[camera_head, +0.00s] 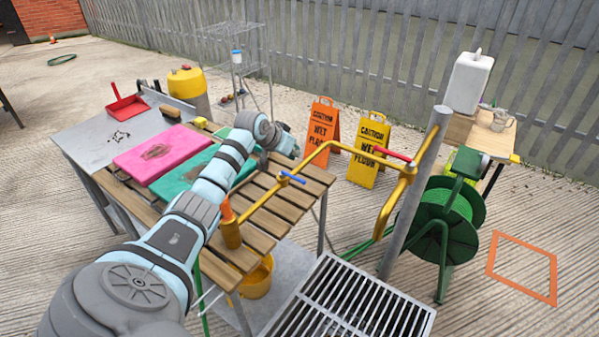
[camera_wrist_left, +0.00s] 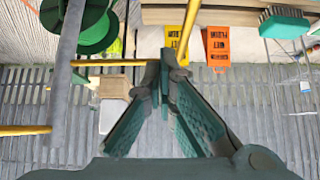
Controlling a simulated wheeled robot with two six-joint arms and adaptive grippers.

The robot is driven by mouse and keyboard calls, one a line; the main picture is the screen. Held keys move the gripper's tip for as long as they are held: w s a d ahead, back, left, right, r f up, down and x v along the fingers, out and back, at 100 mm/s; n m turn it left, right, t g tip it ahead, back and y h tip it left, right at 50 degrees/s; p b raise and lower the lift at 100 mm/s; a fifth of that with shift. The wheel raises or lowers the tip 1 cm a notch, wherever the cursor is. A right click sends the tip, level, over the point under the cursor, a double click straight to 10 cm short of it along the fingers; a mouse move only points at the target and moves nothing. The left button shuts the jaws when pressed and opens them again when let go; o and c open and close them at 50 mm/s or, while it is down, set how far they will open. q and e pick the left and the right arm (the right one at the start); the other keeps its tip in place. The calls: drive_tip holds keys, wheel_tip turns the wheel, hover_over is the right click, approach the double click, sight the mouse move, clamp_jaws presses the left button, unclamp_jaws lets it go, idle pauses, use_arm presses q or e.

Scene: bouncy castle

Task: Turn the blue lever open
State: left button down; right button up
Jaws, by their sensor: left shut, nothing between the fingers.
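The blue lever (camera_head: 291,177) sits on the yellow pipe (camera_head: 262,197), above the slatted wooden table. It is a short bar with its ends pointing left and right. A red lever (camera_head: 392,153) sits on the same pipework, nearer the grey post. My left arm reaches in from the lower left, and its wrist is just above and left of the blue lever. My left gripper (camera_wrist_left: 166,68) is shut and empty in the left wrist view, its fingertips close together. I cannot see the blue lever in that view. My right gripper is out of view.
The grey post (camera_head: 414,194) and green hose reel (camera_head: 444,215) stand right of the pipe. A pink pad (camera_head: 160,150) lies on the table. Two caution signs (camera_head: 368,150) stand behind. A metal grate (camera_head: 350,305) is in front, and a yellow bucket (camera_head: 257,282) is below.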

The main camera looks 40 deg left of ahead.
sight(293, 177)
use_arm(q)
drive_tip(key=d+b+x, duration=0.1)
drive_tip(key=b+x, duration=0.6)
drive_tip(key=x, duration=0.3)
drive_tip(key=s+p, duration=0.4)
drive_tip(key=shift+s+a+f, duration=0.15)
drive_tip(key=shift+a+f, duration=0.05)
drive_tip(key=shift+f, duration=0.05)
